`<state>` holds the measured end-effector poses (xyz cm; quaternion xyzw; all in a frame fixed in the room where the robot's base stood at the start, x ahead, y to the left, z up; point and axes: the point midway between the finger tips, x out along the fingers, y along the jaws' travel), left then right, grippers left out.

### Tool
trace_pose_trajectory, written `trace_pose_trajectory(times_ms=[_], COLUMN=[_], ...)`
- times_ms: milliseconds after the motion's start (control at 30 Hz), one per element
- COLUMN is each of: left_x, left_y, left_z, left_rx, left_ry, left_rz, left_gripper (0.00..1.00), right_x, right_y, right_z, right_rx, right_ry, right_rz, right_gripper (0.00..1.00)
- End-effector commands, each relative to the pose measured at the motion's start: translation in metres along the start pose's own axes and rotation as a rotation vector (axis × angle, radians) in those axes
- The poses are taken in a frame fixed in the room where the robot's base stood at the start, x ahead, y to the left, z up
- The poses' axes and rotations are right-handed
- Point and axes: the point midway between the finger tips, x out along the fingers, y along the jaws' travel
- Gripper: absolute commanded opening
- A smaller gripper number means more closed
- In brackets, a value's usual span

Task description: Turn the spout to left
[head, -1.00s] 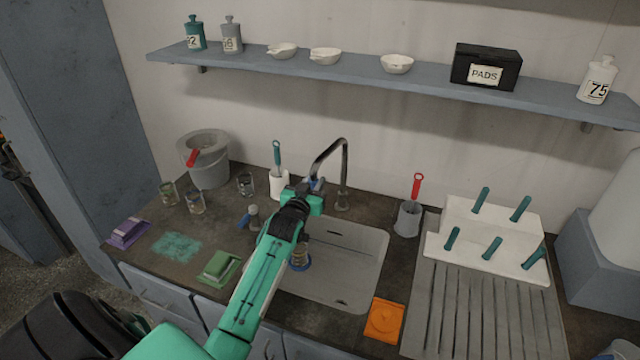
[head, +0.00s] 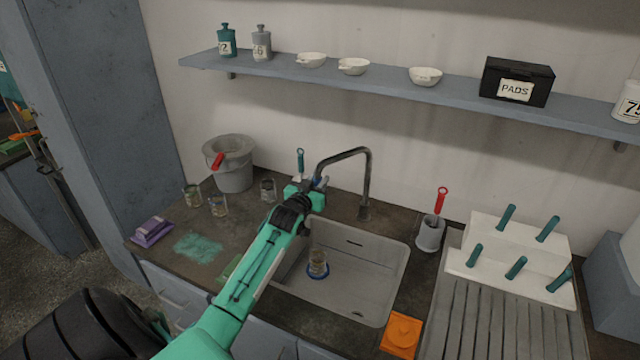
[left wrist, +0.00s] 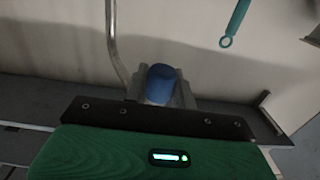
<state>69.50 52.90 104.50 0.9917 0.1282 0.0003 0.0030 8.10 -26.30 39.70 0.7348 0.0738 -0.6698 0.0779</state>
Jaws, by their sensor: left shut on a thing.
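The tap's spout (head: 369,180) is a bent metal pipe rising behind the sink (head: 385,270). Its arched top reaches left, and its outer end comes down to my left gripper (head: 316,190). The left gripper is shut on the spout's end, above the sink's back left corner. In the left wrist view, the spout's pipe (left wrist: 112,45) comes down at the left, and a blue cap (left wrist: 161,82) shows between the grey fingers. The exact contact is partly hidden. My right gripper is not in view.
A glass with a blue ring (head: 317,264) stands in the sink. Small glasses (head: 218,205), a grey bucket (head: 230,165) and a purple sponge (head: 152,232) are left. A grey cup with a red-handled tool (head: 430,234) and a rack (head: 508,262) are right.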

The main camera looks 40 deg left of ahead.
Motion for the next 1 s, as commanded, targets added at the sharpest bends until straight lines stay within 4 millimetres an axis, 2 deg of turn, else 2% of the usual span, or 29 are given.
trace_pose_trajectory(times_ms=[300, 333, 400, 433, 767, 867, 1000], left_x=[0.001, 0.001, 0.001, 0.001, -0.002, -0.010, -0.031], left_y=[-0.003, -0.003, -0.003, -0.003, -0.001, -0.001, -0.002], left_z=[-0.002, -0.002, -0.002, -0.002, 0.000, 0.001, 0.002], left_rx=[0.001, 0.001, 0.001, 0.001, 0.001, 0.000, 0.001], left_ry=[0.003, 0.003, 0.003, 0.003, 0.001, 0.001, 0.001], left_rz=[-0.004, -0.004, -0.003, -0.003, -0.002, -0.001, -0.001], left_gripper=[0.00, 0.30, 0.43, 0.47, 0.47, 0.47, 0.47], right_x=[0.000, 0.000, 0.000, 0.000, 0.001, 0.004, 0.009], right_y=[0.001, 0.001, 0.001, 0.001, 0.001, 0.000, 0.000], right_z=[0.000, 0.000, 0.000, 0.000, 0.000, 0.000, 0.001], right_rx=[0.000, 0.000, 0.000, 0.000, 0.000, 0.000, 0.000], right_ry=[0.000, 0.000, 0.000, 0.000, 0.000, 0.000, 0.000], right_rz=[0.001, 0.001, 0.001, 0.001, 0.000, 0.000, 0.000], right_gripper=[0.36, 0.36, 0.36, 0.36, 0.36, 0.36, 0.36])
